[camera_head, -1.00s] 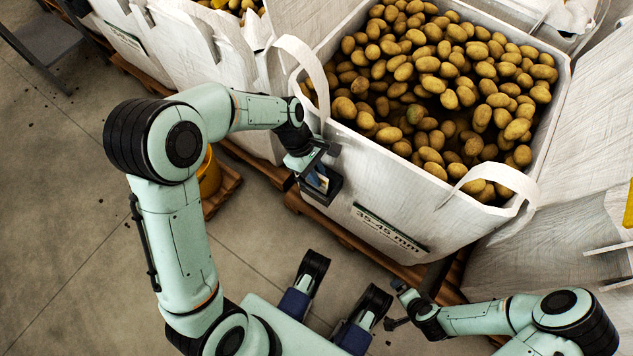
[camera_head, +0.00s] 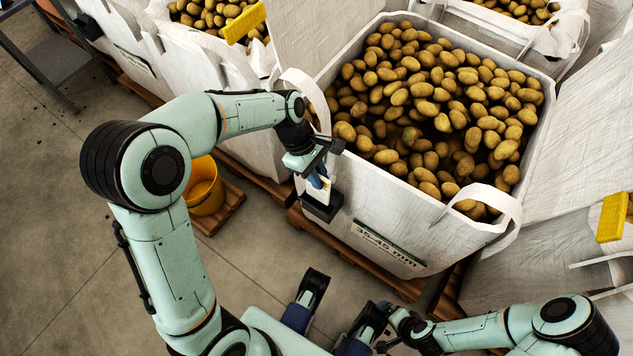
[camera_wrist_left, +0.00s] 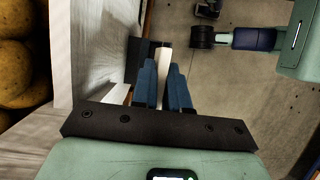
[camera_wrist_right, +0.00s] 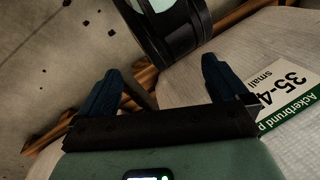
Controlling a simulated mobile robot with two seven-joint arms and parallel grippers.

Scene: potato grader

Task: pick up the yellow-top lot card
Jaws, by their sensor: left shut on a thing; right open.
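My left gripper (camera_head: 317,178) is in front of the near left corner of the big white potato bag, pointing down. Its blue fingers are shut on a thin pale card, the lot card (camera_wrist_left: 165,62), which shows edge-on between them in the left wrist view. The card's yellow top cannot be made out. A black open-topped holder (camera_head: 322,208) is just below the fingers at the bag's front; whether the card is clear of it I cannot tell. My right gripper (camera_wrist_right: 158,75) is open and empty, low near the bag's front.
The white bag (camera_head: 395,222), full of potatoes and labelled 35-45 mm (camera_head: 388,242), stands on a wooden pallet (camera_head: 350,255). Other potato bags stand beside it. A yellow bucket (camera_head: 205,188) is on a small pallet at left. Open concrete floor lies at left.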

